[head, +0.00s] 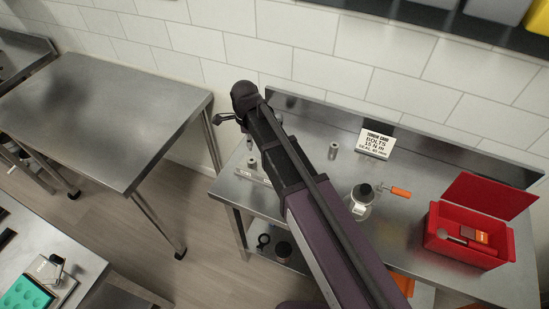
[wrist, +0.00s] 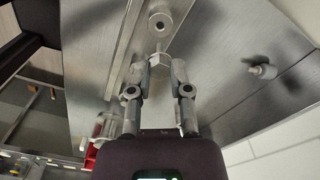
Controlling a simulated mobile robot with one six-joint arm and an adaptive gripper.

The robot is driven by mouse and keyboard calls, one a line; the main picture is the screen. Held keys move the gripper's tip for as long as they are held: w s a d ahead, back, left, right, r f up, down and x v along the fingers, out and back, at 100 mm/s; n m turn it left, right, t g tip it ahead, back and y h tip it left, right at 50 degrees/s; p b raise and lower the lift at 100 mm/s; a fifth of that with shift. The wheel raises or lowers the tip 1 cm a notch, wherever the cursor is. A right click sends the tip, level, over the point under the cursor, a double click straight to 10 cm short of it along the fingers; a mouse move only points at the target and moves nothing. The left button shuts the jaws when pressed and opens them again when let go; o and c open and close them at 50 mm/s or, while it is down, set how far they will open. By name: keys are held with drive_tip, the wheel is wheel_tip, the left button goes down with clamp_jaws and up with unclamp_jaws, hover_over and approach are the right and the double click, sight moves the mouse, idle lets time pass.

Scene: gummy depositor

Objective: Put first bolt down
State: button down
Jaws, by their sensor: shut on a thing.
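My gripper (wrist: 158,68) is shut on a grey hex-headed bolt (wrist: 159,59), held between its fingertips in the wrist view. The bolt is above the steel bench, close to a grey cylinder with a hole (wrist: 160,23) in that view; I cannot tell whether they touch. In the head view my arm reaches over the bench (head: 300,160) to its left end, and the gripper tips are mostly hidden by the arm. A grey cylinder (head: 252,163) stands there on a pale labelled strip (head: 262,181). Another small grey cylinder (head: 333,150) stands farther right.
A white torque card (head: 376,143) stands at the back. A round device with a black top (head: 361,198), an orange-handled tool (head: 399,192) and an open red toolbox (head: 470,247) are to the right. A bare steel table (head: 100,110) is at left, across a gap.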

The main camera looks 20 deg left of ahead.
drive_tip(key=shift+f+b, duration=1.1)
drive_tip(key=shift+f, duration=0.1)
drive_tip(key=shift+s, duration=0.1)
